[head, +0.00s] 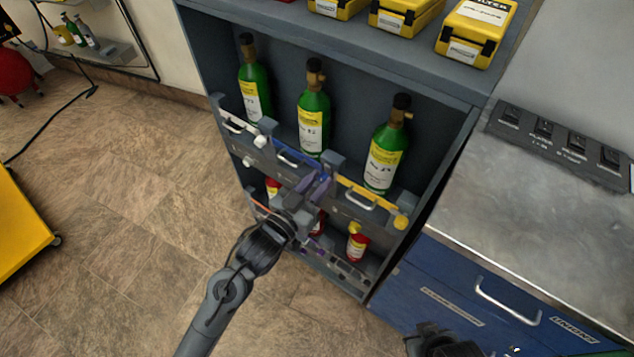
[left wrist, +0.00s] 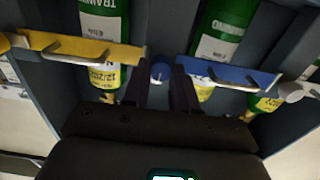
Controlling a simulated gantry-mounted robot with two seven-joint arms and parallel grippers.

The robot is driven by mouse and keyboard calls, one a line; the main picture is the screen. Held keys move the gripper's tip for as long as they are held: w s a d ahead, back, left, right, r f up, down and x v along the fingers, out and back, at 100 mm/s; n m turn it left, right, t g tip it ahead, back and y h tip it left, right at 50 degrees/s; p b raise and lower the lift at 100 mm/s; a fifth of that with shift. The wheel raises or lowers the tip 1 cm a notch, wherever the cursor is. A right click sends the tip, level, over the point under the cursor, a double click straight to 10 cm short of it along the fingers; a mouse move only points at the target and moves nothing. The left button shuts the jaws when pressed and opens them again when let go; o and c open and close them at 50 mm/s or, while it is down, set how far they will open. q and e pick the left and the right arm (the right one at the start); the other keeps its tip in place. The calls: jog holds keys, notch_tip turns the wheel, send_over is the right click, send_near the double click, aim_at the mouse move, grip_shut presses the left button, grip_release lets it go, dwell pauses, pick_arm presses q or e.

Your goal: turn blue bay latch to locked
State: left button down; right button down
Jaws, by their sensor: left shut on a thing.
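The blue bay latch is a blue bar (head: 289,156) with a metal handle, lying across the front of the middle bay. It also shows in the left wrist view (left wrist: 236,76). A round blue knob (left wrist: 160,72) sits by the bar's end. My left gripper (head: 318,186) is at this knob, and its two fingers are shut on it, one on each side (left wrist: 160,84). In the head view the gripper hides the knob. A green bottle (head: 313,125) stands upright behind the blue bar. My right gripper (head: 440,342) shows only in part at the bottom edge; its fingers are unclear.
The yellow bar (head: 360,194) with its yellow knob (head: 401,222) is right of my left gripper; the white bar (head: 240,130) is left. Green bottles stand behind both. Small red bottles (head: 357,244) stand on the lower shelf. A metal-topped counter (head: 540,220) is at right.

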pick_arm(q)
jog(key=shift+r+n+p, duration=0.2)
jog(key=shift+n+p, duration=0.1)
jog(key=shift+p, duration=0.3)
jog(key=n+p, duration=0.4)
jog(key=p, duration=0.4)
jog(key=shift+r, duration=0.2)
jog(key=n+p, duration=0.3)
jog(key=p, duration=0.1)
jog(key=n+p, duration=0.4)
jog(key=shift+a+f+n+p, duration=0.1)
jog(key=shift+f+n+p, duration=0.1)
jog(key=shift+n+p, duration=0.15)
jog(key=n+p, duration=0.2)
jog(key=n, duration=0.1)
jog(key=shift+f+p, duration=0.1)
jog(key=shift+p, duration=0.3)
jog(key=shift+f+n+p, duration=0.15)
jog(key=shift+n+p, duration=0.6)
jog(key=shift+n, duration=0.5)
jog(key=shift+f, duration=0.1)
jog(key=c, duration=0.9)
grip_release()
